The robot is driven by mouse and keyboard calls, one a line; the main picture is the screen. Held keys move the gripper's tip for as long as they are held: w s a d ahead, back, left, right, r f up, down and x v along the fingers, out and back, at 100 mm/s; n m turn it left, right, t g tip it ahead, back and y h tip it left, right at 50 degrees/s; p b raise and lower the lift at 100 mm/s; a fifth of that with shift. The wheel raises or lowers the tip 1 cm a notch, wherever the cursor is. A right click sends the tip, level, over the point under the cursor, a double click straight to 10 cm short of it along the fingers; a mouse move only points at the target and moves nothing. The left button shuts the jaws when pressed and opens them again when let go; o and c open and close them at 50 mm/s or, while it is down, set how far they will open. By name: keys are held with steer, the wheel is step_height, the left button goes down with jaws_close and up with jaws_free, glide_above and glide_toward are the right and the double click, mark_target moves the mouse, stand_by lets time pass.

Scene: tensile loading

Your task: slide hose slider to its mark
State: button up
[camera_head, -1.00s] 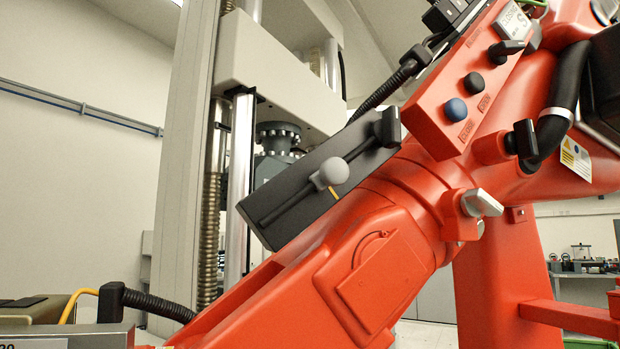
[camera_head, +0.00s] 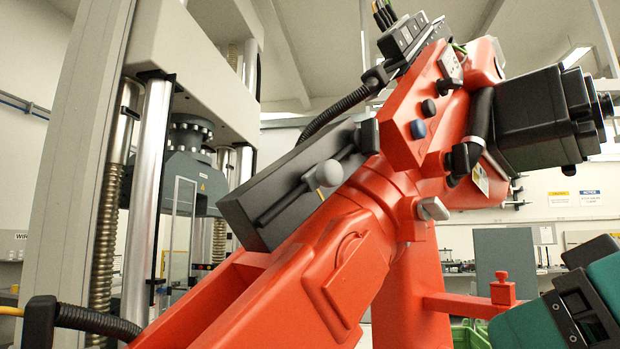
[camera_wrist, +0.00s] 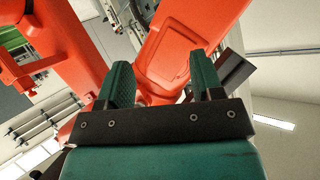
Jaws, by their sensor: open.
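A dark grey slider box (camera_head: 262,197) lies tilted along the red arm-shaped machine in the head view. A rounded grey knob (camera_head: 329,173) sits on its long slot, about midway. A small orange mark (camera_head: 321,195) shows just beside the knob, partly hidden by it. A black corrugated hose (camera_head: 335,110) runs behind the box's upper end. My gripper (camera_wrist: 161,62) is open and empty, its two teal fingers apart in front of the red housing. A dark box edge (camera_wrist: 236,72) shows right of the fingers; the knob cannot be made out there.
The red machine (camera_head: 345,262) fills the middle, with a button panel (camera_head: 418,129) and a black motor (camera_head: 535,120) higher up. A grey test frame with a steel column (camera_head: 147,200) stands behind at left.

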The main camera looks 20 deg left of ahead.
mark_target(336, 172)
steer(key=s+a+r+n+y, duration=0.1)
steer(key=a+r+y, duration=0.15)
steer(key=r, duration=0.55)
steer(key=s+a+r+n+y, duration=0.1)
steer(key=r+n+y, duration=0.15)
steer(key=r, duration=0.55)
steer(key=shift+m+t, duration=0.35)
steer(key=shift+t, duration=0.15)
steer(key=p+x, duration=0.3)
steer(key=x, duration=0.5)
steer(key=p+x, duration=0.4)
steer(key=x, duration=0.4)
steer(key=shift+w+a+r+p, duration=0.1)
steer(key=shift+r+p, duration=0.1)
steer(key=shift+p, duration=0.1)
steer(key=shift+w+a+f, duration=0.15)
steer(key=shift+w+a, duration=0.05)
steer(key=shift+a, duration=0.3)
